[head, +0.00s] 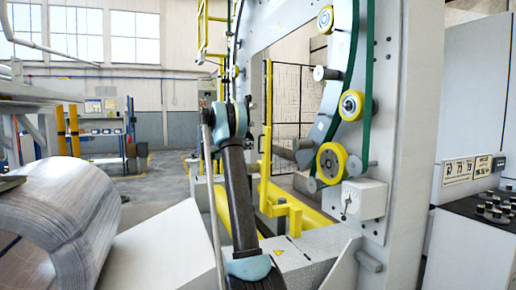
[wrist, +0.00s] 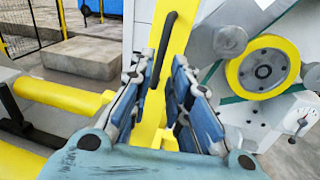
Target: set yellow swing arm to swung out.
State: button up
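The yellow swing arm (wrist: 174,40) stands upright in the wrist view, a yellow bar with a dark handle (wrist: 164,48) on its face. My gripper (wrist: 164,68) is open, with one blue-and-grey finger on each side of the bar's lower part as seen from the wrist. The handle's lower end shows between the fingertips. I cannot tell whether the fingers touch it. In the head view a yellow upright piece, likely the same swing arm (head: 265,155), shows just right of my arm. My gripper is not clearly visible there, hidden by my arm.
A grey machine frame (head: 410,130) carries yellow rollers (head: 331,163) and a dial box (head: 364,198) at right. Yellow beams (wrist: 62,95) lie low at left in the wrist view. A large metal coil (head: 75,215) is at left, and a control panel (head: 485,205) at far right.

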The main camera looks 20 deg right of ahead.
send_over(259, 153)
jog(key=shift+w, duration=0.1)
dwell(0.3)
grip_shut()
